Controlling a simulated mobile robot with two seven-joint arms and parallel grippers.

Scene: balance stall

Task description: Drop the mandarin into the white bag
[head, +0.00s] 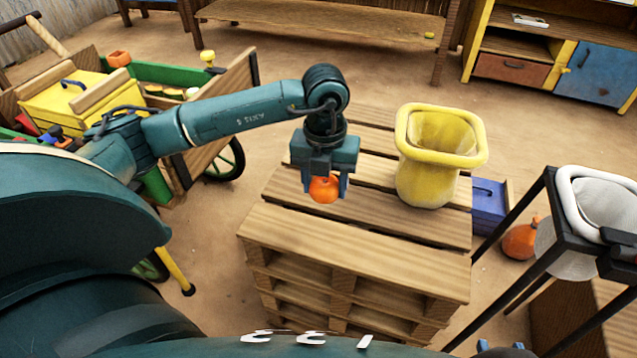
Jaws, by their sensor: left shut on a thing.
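The orange mandarin (323,190) is held between the fingers of my left gripper (325,186), which is shut on it. The gripper points down over the wooden pallet stack (350,236), left of a yellow bag-like container (412,178). A white bag (602,200) with a thick rolled rim hangs in a black frame at the right edge, partly cut off by the picture. It is well to the right of the mandarin, beyond the yellow container. Dark parts at the right edge overlap the white bag's frame; I cannot tell whether they belong to my right gripper.
The yellow container stands upright on the pallets between my left gripper and the white bag. A blue box (488,207) and an orange round object (521,239) lie on the ground beside the pallets. A loaded cart (215,115) stands at the left.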

